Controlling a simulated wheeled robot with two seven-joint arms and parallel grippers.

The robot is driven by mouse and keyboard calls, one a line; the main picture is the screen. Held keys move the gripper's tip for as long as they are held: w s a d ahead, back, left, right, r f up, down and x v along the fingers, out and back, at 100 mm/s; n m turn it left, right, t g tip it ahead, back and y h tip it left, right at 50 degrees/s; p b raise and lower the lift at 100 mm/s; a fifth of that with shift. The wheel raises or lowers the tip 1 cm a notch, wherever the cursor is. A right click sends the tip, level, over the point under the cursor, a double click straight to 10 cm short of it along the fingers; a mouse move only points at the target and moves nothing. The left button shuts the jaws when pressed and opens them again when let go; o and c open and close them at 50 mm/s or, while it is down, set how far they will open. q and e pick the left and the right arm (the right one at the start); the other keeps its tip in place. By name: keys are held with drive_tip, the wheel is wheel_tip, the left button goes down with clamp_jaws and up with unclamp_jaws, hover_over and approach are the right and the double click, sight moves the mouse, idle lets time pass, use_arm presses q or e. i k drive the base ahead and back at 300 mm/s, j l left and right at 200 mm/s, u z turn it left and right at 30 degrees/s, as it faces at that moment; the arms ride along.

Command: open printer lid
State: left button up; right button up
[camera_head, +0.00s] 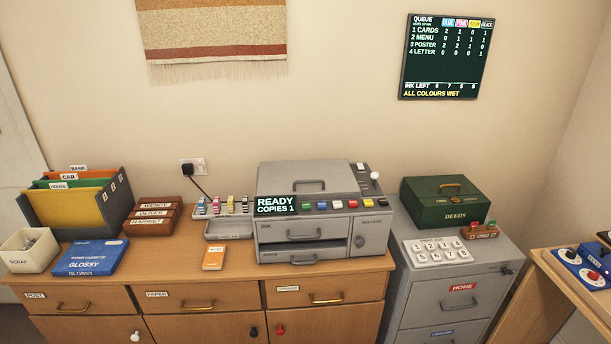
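The grey printer (285,228) stands on the wooden bureau, right of the middle in the head view. Its flat lid (308,175) lies closed on top, with a dark handle (309,184) at its front. A small screen (275,205) on the front reads "READY COPIES 1". A row of coloured buttons (337,205) runs beside the screen. A white knob (375,176) sticks up at the printer's right rear. Neither of my grippers shows in this view.
Left of the printer are ink cartridges (223,206), an orange pad (214,255), wooden name trays (153,215), a file rack (77,205) and a blue glossy-paper pack (91,257). A green deeds box (445,202) and keypad (437,251) sit on the grey cabinet (440,287) to the right.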

sight(331, 178)
drive_tip(key=i+l, duration=0.4)
drive_tip(key=i, duration=0.15)
drive_tip(key=i+l, duration=0.35)
drive_tip(key=i, duration=0.2)
